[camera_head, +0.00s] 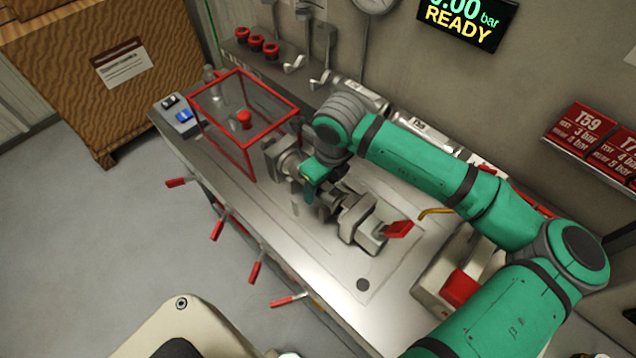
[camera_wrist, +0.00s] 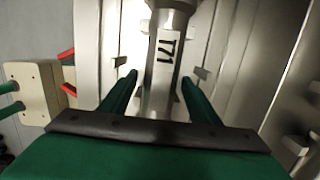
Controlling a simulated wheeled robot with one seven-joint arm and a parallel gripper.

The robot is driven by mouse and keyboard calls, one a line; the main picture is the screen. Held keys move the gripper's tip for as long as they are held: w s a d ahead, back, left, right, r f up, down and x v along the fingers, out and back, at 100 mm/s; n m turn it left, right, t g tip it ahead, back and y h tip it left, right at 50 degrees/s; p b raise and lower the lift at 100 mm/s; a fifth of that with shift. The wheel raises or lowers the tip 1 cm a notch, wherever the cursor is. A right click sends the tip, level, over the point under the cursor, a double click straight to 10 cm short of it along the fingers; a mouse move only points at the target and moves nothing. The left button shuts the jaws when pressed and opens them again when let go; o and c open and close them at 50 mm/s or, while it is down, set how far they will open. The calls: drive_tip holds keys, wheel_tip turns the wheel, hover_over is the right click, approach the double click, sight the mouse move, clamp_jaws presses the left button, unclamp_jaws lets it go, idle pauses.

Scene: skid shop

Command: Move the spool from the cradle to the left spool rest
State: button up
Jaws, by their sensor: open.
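The spool (camera_wrist: 163,62), a pale metal cylinder with dark marking on its side, lies between my fingers in the wrist view. My gripper (camera_wrist: 159,80) is open, with one green finger on each side of the spool and a visible gap at each side. In the head view my gripper (camera_head: 312,192) is low over the bench, among grey metal fixtures, and hides most of the spool. A grey block fixture (camera_head: 362,222) stands just right of it. I cannot clearly tell the cradle from the fixtures, nor which fixture is the left spool rest.
A red-framed clear box (camera_head: 247,148) stands left of my gripper on the metal bench (camera_head: 305,262). Red-handled levers (camera_head: 217,230) stick out along the front edge. Labelled cylinders (camera_head: 352,93) lie along the back. A red-topped box (camera_head: 460,287) is at the right. The bench front is mostly clear.

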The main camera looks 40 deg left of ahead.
drive_tip(key=shift+c, duration=0.7)
drive_tip(key=c, duration=0.7)
drive_tip(key=shift+r, duration=0.1)
drive_tip(key=shift+c, duration=0.2)
drive_tip(key=shift+r, duration=0.7)
drive_tip(key=shift+r, duration=3.6)
